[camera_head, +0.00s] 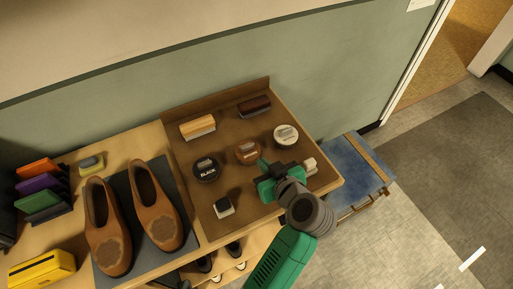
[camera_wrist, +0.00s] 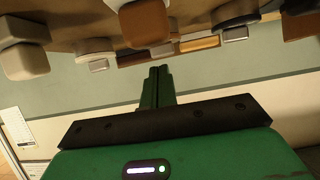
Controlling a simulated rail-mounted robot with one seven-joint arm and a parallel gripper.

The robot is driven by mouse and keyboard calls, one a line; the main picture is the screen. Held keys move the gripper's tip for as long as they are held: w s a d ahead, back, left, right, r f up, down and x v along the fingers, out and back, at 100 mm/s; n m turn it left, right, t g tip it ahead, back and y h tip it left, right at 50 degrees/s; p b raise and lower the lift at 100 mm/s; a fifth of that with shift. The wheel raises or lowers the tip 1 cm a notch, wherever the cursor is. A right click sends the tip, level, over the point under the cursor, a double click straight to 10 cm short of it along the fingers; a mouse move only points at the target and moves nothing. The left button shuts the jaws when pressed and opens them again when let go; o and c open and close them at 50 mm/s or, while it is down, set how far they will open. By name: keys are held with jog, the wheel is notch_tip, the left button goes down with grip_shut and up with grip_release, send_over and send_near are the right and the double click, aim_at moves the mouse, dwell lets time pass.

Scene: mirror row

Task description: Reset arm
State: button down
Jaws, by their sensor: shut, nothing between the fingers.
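My gripper (camera_head: 263,165), green and dark, hangs over the right front part of the brown tray (camera_head: 188,160). In the wrist view my gripper's fingers (camera_wrist: 159,70) are together with nothing between them. That view looks inverted, with the tray's items along its top edge. Near the gripper are a brown tin (camera_head: 248,152) and a small pale-topped item (camera_head: 310,165). I cannot tell from these frames whether the gripper touches the tray. My green arm reaches in from the bottom of the head view.
The tray also holds a black tin (camera_head: 206,169), a white tin (camera_head: 286,135), brushes (camera_head: 198,127) and a small bottle (camera_head: 224,207). Brown shoes (camera_head: 155,205) stand on a dark mat to the left. A blue stool (camera_head: 354,178) is right of the table.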

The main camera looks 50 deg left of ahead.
jog(key=shift+s+d+f, duration=0.1)
jog(key=shift+d+f, duration=0.05)
jog(key=shift+d, duration=0.3)
jog(key=shift+s+d+f, duration=0.1)
jog(key=shift+d+f, duration=0.05)
jog(key=shift+d, duration=0.25)
jog(key=w+d+r+m+t+h, duration=0.25)
jog(key=d+r+t, duration=0.2)
jog(key=r, duration=0.35)
jog(key=w+d+r+m+t+h, duration=0.1)
jog(key=w+d+r+m+t, duration=0.3)
jog(key=r, duration=0.5)
jog(key=w+d+r+m+t+h, duration=0.1)
jog(key=w+d+r+t, duration=0.25)
jog(key=d+r, duration=0.35)
jog(key=s+d+r+m+t+h, duration=0.3)
jog(key=s+d+r+t, duration=0.15)
jog(key=r, duration=0.35)
jog(key=s+d+r+m+t+h, duration=0.3)
jog(key=s+d+r, duration=0.15)
jog(key=r, duration=0.35)
jog(key=s+d+r+m+t+h, duration=0.25)
jog(key=s+d+r, duration=0.2)
jog(key=r, duration=0.35)
notch_tip(320, 180, up, 16)
jog(key=a+p, duration=0.1)
jog(key=p, duration=1.5)
jog(key=shift+w+f+y, duration=0.2)
jog(key=shift+w+y, duration=0.2)
jog(key=shift+w, duration=0.05)
